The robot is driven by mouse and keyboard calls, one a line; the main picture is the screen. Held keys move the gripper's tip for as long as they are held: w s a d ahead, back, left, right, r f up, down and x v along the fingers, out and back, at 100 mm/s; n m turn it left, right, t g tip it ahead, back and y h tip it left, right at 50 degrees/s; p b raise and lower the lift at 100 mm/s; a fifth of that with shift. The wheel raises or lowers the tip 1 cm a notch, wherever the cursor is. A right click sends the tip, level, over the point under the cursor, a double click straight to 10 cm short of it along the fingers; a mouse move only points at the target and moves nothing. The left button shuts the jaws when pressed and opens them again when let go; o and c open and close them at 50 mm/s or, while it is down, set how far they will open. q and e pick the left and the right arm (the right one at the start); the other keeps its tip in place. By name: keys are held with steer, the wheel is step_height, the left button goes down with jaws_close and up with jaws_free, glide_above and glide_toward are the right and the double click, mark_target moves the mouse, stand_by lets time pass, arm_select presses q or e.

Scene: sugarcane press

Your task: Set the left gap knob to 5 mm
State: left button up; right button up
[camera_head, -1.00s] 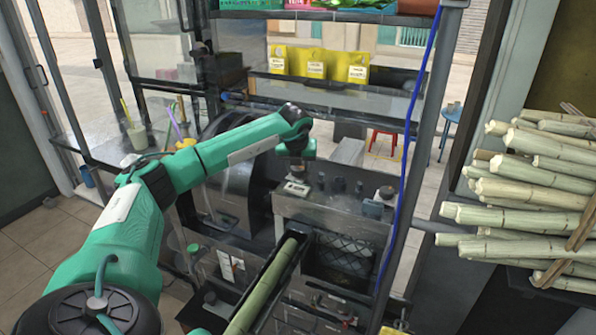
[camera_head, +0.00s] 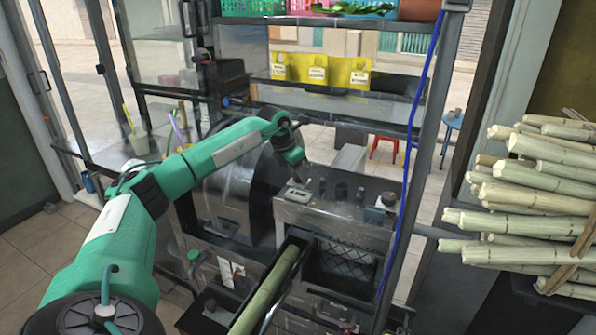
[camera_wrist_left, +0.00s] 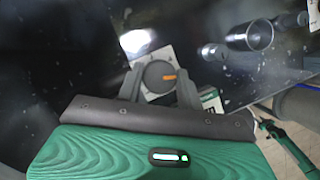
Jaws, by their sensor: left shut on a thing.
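The left gap knob (camera_wrist_left: 158,77) is round and dark grey with an orange mark pointing right in the left wrist view. It sits on a pale plate (camera_wrist_left: 160,55); I cannot read any scale. My left gripper is shut on the knob, one finger on each side (camera_wrist_left: 159,90). In the head view my left gripper (camera_head: 299,178) reaches down to the left end of the grey press top (camera_head: 325,212). The knob itself is not clear there. My right gripper is not in view.
Several dark posts (camera_head: 341,190) and another knob (camera_head: 388,198) stand along the press top to the right. A green cane (camera_head: 262,298) lies in the feed trough in front. A blue cable (camera_head: 414,115) hangs on the right. Cut canes (camera_head: 540,195) are piled at far right.

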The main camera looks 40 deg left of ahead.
arm_select(q)
steer(key=shift+m+h, duration=0.3)
steer(key=shift+m, duration=0.6)
steer(key=shift+a+m, duration=0.1)
steer(key=shift+m, duration=0.3)
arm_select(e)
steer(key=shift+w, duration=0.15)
